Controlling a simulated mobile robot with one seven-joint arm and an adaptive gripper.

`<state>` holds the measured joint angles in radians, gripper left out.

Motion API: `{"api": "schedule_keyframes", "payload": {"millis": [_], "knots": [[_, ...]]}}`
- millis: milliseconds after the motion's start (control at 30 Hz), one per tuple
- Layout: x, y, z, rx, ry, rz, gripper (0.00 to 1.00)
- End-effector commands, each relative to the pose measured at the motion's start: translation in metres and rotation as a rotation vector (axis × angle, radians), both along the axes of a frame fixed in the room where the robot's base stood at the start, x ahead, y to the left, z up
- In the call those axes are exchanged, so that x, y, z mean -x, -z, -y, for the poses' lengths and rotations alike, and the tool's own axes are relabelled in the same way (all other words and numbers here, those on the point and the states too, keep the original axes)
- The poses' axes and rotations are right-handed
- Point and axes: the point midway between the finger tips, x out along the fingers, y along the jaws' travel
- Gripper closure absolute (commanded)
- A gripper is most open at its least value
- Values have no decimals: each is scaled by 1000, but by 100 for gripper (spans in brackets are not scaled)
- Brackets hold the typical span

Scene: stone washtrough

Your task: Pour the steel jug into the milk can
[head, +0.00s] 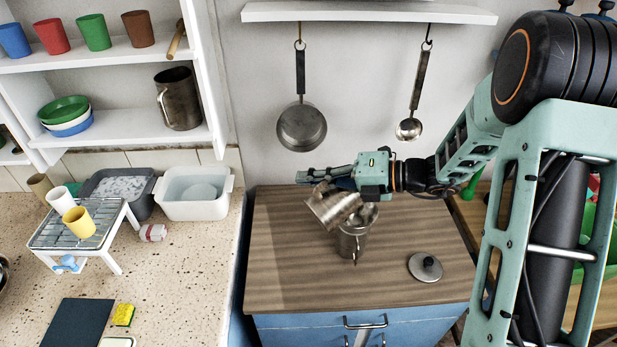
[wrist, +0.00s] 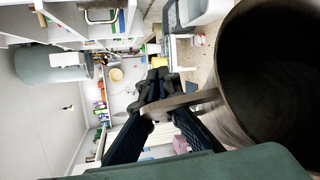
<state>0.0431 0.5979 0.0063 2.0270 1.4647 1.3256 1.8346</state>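My gripper (head: 322,179) is shut on the handle of the steel jug (head: 332,208), above the wooden counter top. The jug is strongly tilted, over the open milk can (head: 353,244). The can is metal and stands upright; the jug hides part of its mouth. In the wrist view the gripper fingers (wrist: 160,100) close around the jug's handle (wrist: 190,102), and the jug (wrist: 232,122) fills the right side with its dark inside showing. I cannot tell whether anything flows. A round lid with a dark knob (head: 425,268) lies on the counter right of the can.
A pan (head: 301,127) and a ladle (head: 409,129) hang on the wall behind. Another metal jug (head: 178,99) stands on the shelf at left. A white tub (head: 195,194) and a rack with cups (head: 70,236) stand on the speckled worktop. The counter's left part is clear.

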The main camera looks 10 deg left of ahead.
Motion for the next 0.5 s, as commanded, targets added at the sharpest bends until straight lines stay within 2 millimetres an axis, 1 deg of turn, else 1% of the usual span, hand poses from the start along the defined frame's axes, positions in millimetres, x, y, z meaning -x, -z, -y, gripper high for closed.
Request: {"api": "schedule_keyframes", "payload": {"millis": [500], "knots": [[-4,-1,4,-31,1,-30,100]]}}
